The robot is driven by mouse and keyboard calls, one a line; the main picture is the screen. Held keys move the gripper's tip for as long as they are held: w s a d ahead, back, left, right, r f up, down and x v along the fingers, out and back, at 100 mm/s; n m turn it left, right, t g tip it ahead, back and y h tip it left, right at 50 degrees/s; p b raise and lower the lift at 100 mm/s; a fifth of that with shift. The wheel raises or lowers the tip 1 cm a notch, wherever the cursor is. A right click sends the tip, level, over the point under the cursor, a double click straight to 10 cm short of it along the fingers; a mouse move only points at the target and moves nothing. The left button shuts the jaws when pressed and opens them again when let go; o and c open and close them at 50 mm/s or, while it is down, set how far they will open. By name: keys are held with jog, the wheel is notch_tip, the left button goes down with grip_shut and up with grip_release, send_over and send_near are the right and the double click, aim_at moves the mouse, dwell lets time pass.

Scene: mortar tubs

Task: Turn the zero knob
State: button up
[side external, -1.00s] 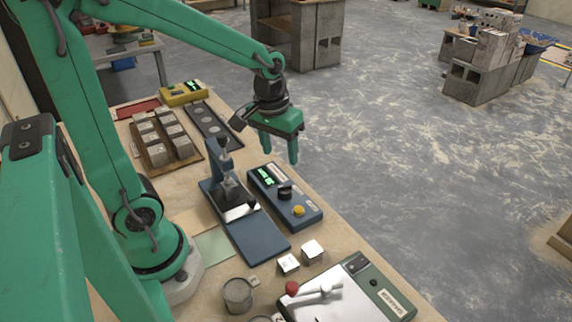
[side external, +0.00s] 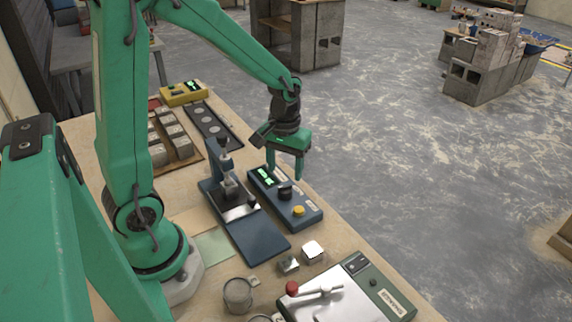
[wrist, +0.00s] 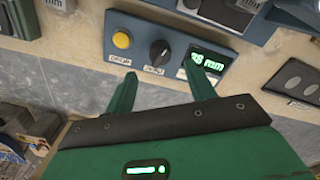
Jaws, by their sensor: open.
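The zero knob is a black round knob (side external: 285,192) with a pale pointer line, on top of a blue readout box (side external: 312,218). In the wrist view the knob (wrist: 159,53) sits between a yellow button (wrist: 121,39) and a lit green display (wrist: 207,66) ending in "mm". My gripper (side external: 285,172) is open and empty, pointing down over the display end of the box, close to the knob. In the wrist view its fingertips (wrist: 160,66) are spread to either side just below the knob. I see no contact; the exact height gap cannot be told.
A blue stand with a small press (side external: 226,180) is right beside the box. Metal cubes (side external: 313,251), a tin cup (side external: 238,294) and a green-based device with a red-knobbed lever (side external: 330,300) stand nearer the camera. The bench edge runs close along the box's right side.

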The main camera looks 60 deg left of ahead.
aim_at(285, 186)
jog(key=shift+f, duration=3.1)
jog(key=c, duration=1)
jog(key=shift+m, duration=2.9)
jog(key=shift+r, duration=0.1)
